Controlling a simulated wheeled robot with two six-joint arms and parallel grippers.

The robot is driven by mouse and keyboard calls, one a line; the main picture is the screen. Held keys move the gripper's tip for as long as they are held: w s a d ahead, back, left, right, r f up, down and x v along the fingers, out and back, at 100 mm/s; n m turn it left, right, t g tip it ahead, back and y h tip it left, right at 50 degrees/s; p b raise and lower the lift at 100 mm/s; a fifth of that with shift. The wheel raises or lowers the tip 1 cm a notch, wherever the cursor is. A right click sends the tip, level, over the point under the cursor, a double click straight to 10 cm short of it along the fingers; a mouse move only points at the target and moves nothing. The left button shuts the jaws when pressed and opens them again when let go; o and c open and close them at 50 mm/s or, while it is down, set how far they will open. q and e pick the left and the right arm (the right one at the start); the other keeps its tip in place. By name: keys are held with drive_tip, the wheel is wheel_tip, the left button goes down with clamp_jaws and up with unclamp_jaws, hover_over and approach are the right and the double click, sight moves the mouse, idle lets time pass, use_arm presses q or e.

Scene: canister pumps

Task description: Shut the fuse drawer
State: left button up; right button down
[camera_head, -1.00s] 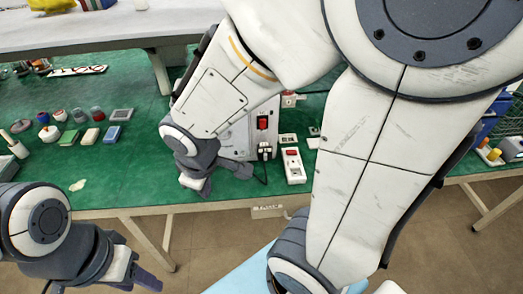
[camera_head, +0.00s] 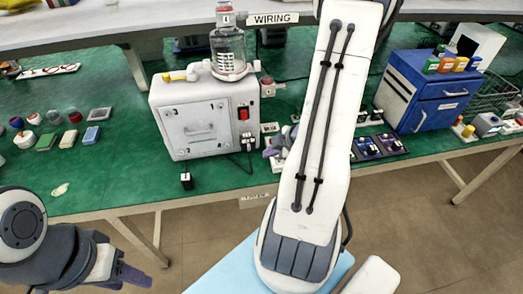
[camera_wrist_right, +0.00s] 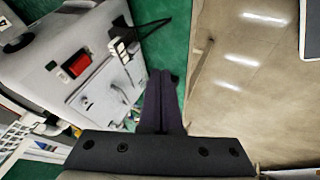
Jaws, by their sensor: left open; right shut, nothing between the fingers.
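A white box (camera_head: 203,115) with a tank on top stands on the green bench; it also shows tilted in the right wrist view (camera_wrist_right: 50,50). Its front has a panel with a handle (camera_head: 200,128), a red switch (camera_head: 244,113) and a black-and-white fitting (camera_head: 247,139) below. I cannot tell which part is the fuse drawer or how far out it is. My right gripper (camera_head: 280,143), partly hidden by its arm, is just right of the box; its fingers (camera_wrist_right: 160,105) are shut and empty. My left gripper (camera_head: 128,272) is open and empty before the bench, lower left.
A small black block (camera_head: 186,181) is near the front bench edge. A blue drawer cabinet (camera_head: 425,95) stands right, with blue modules (camera_head: 375,147) before it. Several small coloured parts (camera_head: 66,138) lie left. A cable runs from the box front.

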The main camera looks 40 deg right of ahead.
sight(247, 141)
drive_tip(key=w+d+f, duration=0.1)
drive_tip(key=w+f, duration=0.6)
drive_tip(key=w, duration=0.1)
drive_tip(key=shift+w+d+p, duration=0.15)
drive_tip(key=shift+w+p, duration=0.2)
drive_tip(key=shift+p, duration=0.05)
drive_tip(key=shift+f, duration=0.1)
